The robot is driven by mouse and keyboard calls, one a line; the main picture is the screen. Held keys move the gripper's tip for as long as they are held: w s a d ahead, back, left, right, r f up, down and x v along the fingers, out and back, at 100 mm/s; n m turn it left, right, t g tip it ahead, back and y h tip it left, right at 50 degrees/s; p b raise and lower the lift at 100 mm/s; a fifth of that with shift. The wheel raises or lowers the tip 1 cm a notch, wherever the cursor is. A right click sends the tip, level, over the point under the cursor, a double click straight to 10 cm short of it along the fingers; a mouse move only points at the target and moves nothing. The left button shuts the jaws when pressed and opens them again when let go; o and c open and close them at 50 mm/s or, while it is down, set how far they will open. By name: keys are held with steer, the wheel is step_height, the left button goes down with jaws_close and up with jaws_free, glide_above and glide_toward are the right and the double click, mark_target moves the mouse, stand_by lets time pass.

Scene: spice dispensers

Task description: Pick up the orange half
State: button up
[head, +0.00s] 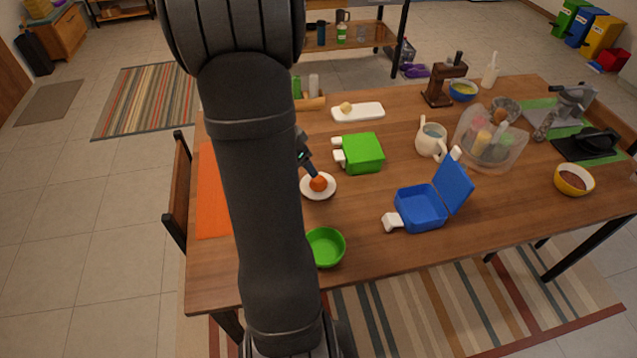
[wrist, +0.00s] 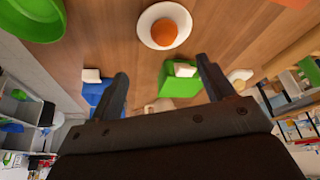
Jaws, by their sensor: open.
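The orange half (head: 319,183) sits on a small white plate (head: 318,194) near the middle of the table in the head view. In the wrist view the orange half (wrist: 165,32) lies on the white plate (wrist: 146,36) near the top, beyond the fingertips. My gripper (wrist: 162,70) is open and empty, its two fingers spread apart. In the head view a dark part of my gripper shows just above and left of the plate; the rest is hidden behind my arm.
A green bowl (head: 326,247) stands in front of the plate. A green box (head: 362,153) is behind it to the right, and an open blue box (head: 421,208) is to the right. An orange mat (head: 212,192) lies at the left. Bare wood (head: 358,205) separates plate and blue box.

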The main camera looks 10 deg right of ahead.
glide_toward(316, 180)
steer(key=x, duration=0.4)
steer(key=shift+s+d+f, duration=0.2)
steer(key=shift+s+f, duration=0.1)
steer(key=shift+s, duration=0.05)
steer(key=shift+w+x, duration=0.2)
steer(key=shift+x, duration=1.1)
steer(key=shift+w+x, duration=0.2)
steer(key=shift+x, duration=1.1)
steer(key=shift+a, duration=0.1)
steer(key=shift+c, duration=0.4)
steer(key=c, duration=1)
